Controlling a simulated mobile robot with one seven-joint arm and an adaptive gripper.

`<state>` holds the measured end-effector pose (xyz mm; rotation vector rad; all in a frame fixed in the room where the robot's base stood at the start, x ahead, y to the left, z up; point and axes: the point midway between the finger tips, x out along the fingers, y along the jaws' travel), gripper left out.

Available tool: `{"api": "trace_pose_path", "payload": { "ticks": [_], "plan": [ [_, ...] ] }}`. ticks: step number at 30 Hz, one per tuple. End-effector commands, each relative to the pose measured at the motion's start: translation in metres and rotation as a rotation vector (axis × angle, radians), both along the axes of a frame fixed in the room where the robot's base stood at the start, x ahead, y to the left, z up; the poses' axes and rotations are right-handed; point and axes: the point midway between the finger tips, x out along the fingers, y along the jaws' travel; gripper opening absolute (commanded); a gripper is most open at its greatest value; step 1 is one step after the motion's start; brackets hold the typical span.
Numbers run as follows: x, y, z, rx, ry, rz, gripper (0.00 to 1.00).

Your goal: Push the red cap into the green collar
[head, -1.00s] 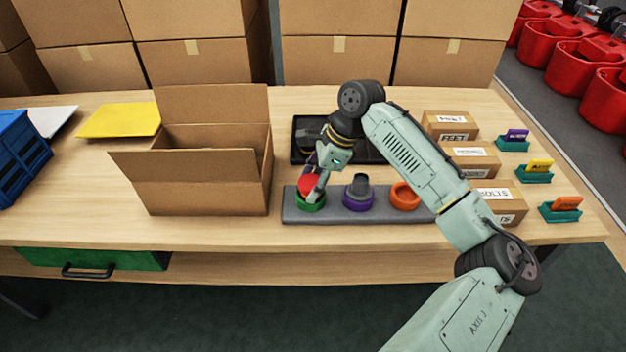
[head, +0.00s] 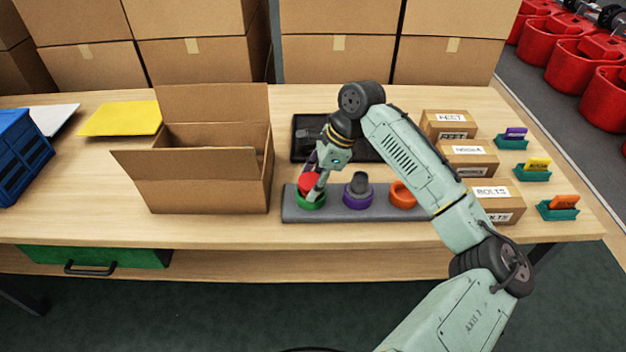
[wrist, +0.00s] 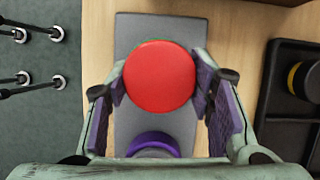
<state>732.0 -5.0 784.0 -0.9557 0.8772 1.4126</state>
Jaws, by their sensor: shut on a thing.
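The red cap (head: 308,182) is at the green collar (head: 312,202) on the left end of the grey base. My gripper (head: 316,184) is shut on the cap's sides from above. In the wrist view the round red cap (wrist: 159,77) sits between the two purple-padded fingers (wrist: 160,88). The cap hides nearly all of the green collar there, so I cannot tell how deep it sits. In the head view the cap's red top shows above the collar's rim.
The grey base (head: 333,212) also bears a purple collar (head: 358,200) with a grey piece in it and an orange collar (head: 402,194). A black tray (head: 368,150) lies behind. An open cardboard box (head: 205,185) stands left; labelled boxes (head: 492,200) stand right.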

Motion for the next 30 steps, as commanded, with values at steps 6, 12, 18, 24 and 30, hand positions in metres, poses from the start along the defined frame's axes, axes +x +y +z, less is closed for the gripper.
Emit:
{"api": "trace_pose_path", "payload": {
  "ticks": [6, 12, 18, 24, 30],
  "plan": [
    [-0.0041, 0.0004, -0.0125, -0.009, 0.024, 0.005, 0.29],
    [-0.0041, 0.0002, -0.0154, -0.009, 0.024, 0.005, 0.3],
    [-0.0041, 0.0, -0.0184, -0.008, 0.024, 0.004, 0.21],
    [-0.0041, -0.0005, -0.0189, -0.009, 0.024, 0.003, 0.21],
    [-0.0037, -0.0009, -0.0189, -0.008, 0.024, 0.0, 0.59]
  ]
}}
